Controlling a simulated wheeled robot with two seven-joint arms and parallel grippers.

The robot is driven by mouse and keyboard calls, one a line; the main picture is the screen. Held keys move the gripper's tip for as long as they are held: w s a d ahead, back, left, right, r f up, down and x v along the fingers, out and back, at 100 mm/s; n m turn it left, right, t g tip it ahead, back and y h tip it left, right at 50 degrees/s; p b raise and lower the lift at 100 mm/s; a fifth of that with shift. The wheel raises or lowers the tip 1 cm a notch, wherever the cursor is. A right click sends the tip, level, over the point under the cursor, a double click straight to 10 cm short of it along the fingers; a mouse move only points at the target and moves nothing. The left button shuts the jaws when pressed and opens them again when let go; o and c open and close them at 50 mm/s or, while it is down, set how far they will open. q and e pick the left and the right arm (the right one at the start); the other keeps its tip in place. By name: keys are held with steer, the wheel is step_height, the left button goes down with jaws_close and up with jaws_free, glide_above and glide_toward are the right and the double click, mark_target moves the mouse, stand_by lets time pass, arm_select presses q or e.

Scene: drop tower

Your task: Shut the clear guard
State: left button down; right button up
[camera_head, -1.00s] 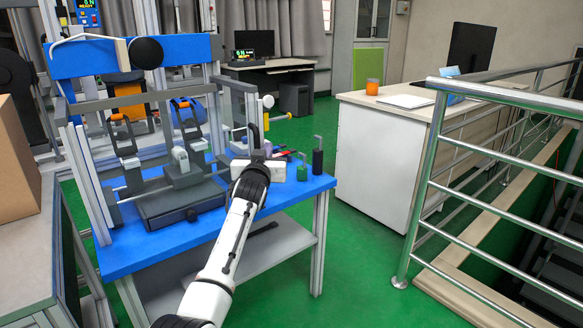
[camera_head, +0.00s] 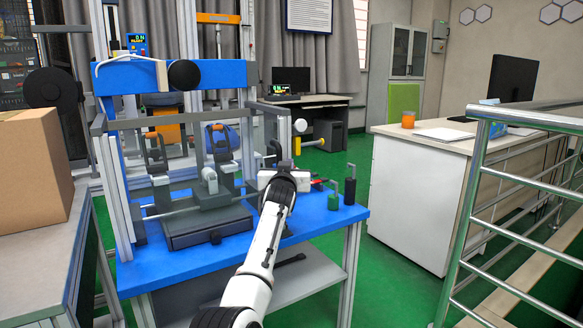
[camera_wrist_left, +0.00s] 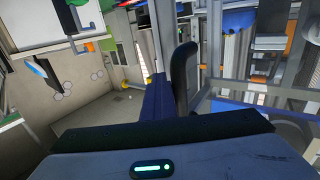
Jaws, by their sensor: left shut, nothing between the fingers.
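The clear guard (camera_head: 265,127) looks like a grey-framed see-through panel at the right side of the drop tower. It stands swung out towards me, at an angle to the tower's front, so it looks open. My left gripper (camera_head: 276,151) is shut and empty, close to the guard's outer upright. I cannot tell whether it touches it. In the left wrist view, a dark finger (camera_wrist_left: 183,80) of this gripper stands beside grey frame bars. My right gripper is not in view.
The tower stands on a blue-topped bench (camera_head: 320,213) with a dark base unit (camera_head: 208,226) and several small tools at its right. A cardboard box (camera_head: 30,165) is at the left. Metal railing (camera_head: 478,180) and a white desk (camera_head: 415,190) stand at the right. Green floor is clear between.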

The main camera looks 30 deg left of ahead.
arm_select(q)
steer(key=shift+s+a+r, duration=0.15)
steer(key=shift+s+a, duration=0.1)
steer(key=shift+a, duration=0.45)
steer(key=s+d+p, duration=0.2)
steer(key=s+d, duration=0.3)
steer(key=d, duration=0.9)
steer(key=shift+s+p, duration=0.2)
steer(key=shift+p, duration=0.15)
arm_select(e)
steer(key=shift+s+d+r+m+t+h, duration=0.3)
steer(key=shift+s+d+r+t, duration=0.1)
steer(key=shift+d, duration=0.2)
